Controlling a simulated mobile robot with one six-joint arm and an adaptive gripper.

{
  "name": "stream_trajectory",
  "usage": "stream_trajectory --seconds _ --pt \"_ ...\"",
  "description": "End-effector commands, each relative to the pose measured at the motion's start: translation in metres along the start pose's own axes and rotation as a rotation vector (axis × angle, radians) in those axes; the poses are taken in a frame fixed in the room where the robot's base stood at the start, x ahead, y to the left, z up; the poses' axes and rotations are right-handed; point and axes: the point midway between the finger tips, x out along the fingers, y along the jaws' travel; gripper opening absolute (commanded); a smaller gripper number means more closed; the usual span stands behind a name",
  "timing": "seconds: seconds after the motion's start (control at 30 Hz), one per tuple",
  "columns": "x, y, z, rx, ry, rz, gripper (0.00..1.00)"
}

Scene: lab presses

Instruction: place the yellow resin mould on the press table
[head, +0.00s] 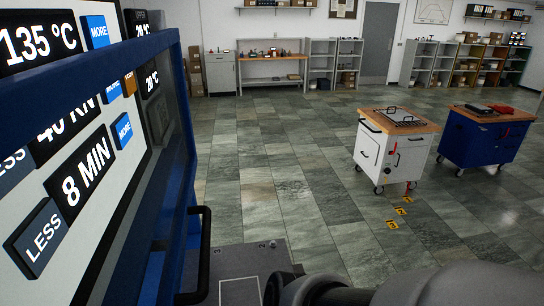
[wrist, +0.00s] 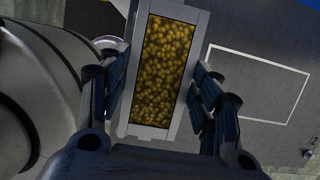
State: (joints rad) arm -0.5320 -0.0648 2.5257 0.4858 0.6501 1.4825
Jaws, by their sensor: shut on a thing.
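The yellow resin mould (wrist: 160,72) is a grey rectangular frame filled with yellow granules, seen from above in the wrist view. My gripper (wrist: 158,88) is shut on it, with the blue-black fingers against its two long sides. In the wrist view a dark grey surface with a white outlined rectangle (wrist: 258,84) lies below and to the right of the mould. The press (head: 180,120) fills the left of the head view, with a blue frame and a panel reading 135 °C and 8 MIN. I cannot tell for sure which surface is its table. The mould is not visible in the head view.
A black handle (head: 203,250) sticks out from the press's lower edge. A grey deck (head: 262,262) shows at the bottom. A white cart (head: 384,160) and a blue cart (head: 484,145) stand to the right. Shelves line the back wall.

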Motion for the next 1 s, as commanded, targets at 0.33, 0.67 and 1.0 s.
stream_trajectory --seconds 0.33,0.67,1.0 --pt "0.0 -0.09 0.0 0.001 0.0 -0.003 0.16" --pt "-0.001 -0.152 0.0 -0.001 -0.001 -0.002 0.16" --pt "0.016 -0.166 -0.005 0.001 0.001 0.002 0.16"
